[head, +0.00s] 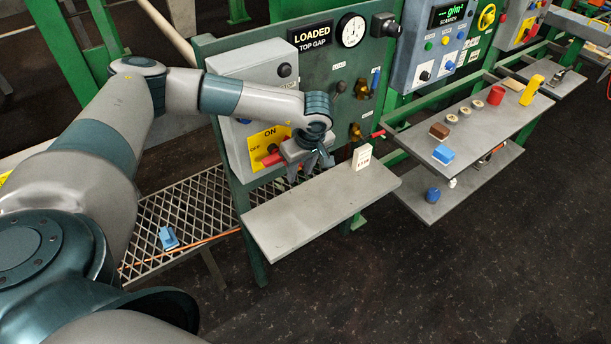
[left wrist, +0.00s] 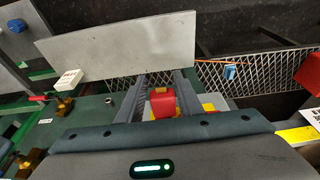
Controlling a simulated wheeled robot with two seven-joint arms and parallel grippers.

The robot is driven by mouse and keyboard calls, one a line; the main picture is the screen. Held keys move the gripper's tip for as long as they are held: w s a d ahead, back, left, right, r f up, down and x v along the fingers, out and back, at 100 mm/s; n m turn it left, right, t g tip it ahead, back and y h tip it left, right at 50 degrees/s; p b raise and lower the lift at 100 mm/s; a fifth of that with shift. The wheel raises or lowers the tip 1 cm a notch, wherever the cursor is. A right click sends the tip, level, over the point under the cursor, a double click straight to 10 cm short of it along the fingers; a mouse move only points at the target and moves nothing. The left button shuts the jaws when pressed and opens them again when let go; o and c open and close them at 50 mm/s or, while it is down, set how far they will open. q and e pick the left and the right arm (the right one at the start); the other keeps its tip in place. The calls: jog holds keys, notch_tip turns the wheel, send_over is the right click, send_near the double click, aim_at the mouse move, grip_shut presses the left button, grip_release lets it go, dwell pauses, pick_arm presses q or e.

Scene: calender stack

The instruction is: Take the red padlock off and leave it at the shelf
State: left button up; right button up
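The red padlock (left wrist: 163,104) sits between the two fingers of my left gripper (left wrist: 162,84) in the left wrist view. The fingers stand apart with narrow gaps beside it, so the gripper looks open around it. In the head view my left gripper (head: 308,162) points down in front of the grey switch box; the padlock is not clearly visible there. The grey shelf (head: 315,215) lies below and in front of the gripper; it also shows in the left wrist view (left wrist: 130,45). My right gripper is not in view.
A white tag block (head: 362,157) stands at the shelf's back right; the rest of the shelf is clear. A red handle (head: 272,158) sits on the box's yellow ON/OFF plate (head: 262,140). A blue item (head: 169,238) lies on the mesh platform (head: 190,205). Another shelf (head: 475,120) holds several objects.

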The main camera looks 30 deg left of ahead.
pick_arm(q)
jog(key=shift+w+a+b, duration=0.15)
jog(key=shift+w+a, duration=0.05)
jog(key=shift+a, duration=0.3)
jog(key=shift+w+a+b, duration=0.15)
jog(key=shift+w+a, duration=0.05)
jog(key=shift+a, duration=0.3)
jog(key=c, duration=0.8)
jog(key=shift+s+d, duration=0.1)
jog(key=shift+d, duration=0.25)
jog(key=shift+s+d, duration=0.25)
jog(key=shift+d, duration=0.35)
jog(key=shift+s+d, duration=0.25)
jog(key=shift+d, duration=0.35)
jog(key=shift+s+d, duration=0.25)
jog(key=shift+d, duration=0.35)
jog(key=shift+d+b, duration=0.1)
jog(key=shift+b, duration=0.2)
